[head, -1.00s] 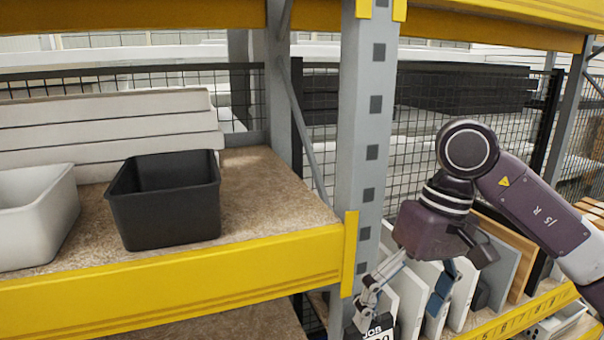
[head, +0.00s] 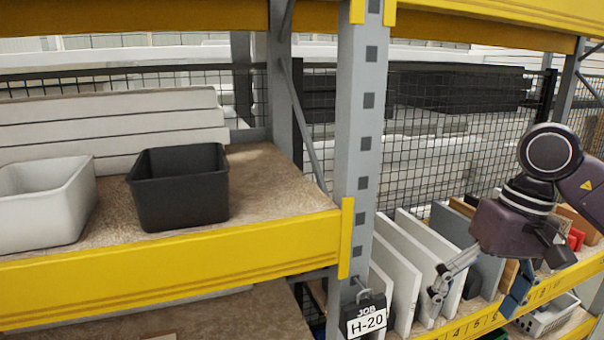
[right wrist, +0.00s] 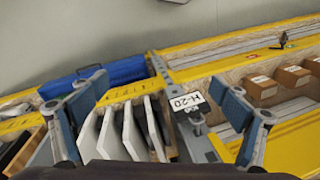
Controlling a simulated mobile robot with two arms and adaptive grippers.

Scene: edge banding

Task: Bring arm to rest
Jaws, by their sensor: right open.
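My right gripper (head: 478,292) is open and empty in front of the upright panels on the lower right shelf. In the right wrist view its two fingers (right wrist: 163,95) stand wide apart with nothing between them touching them. A black tag reading JOB H-20 (head: 366,318) hangs from a hook on the grey rack post (head: 354,170), left of the gripper and apart from it. The tag also shows in the right wrist view (right wrist: 187,101), beyond the fingers. My left gripper is not in view.
A black bin (head: 180,190) and a white bin (head: 45,205) stand on the left shelf behind its yellow beam (head: 180,258). White and grey panels (head: 398,270) stand upright close to the right gripper. A blue bin (right wrist: 95,77) and small brown boxes (right wrist: 292,76) show in the right wrist view.

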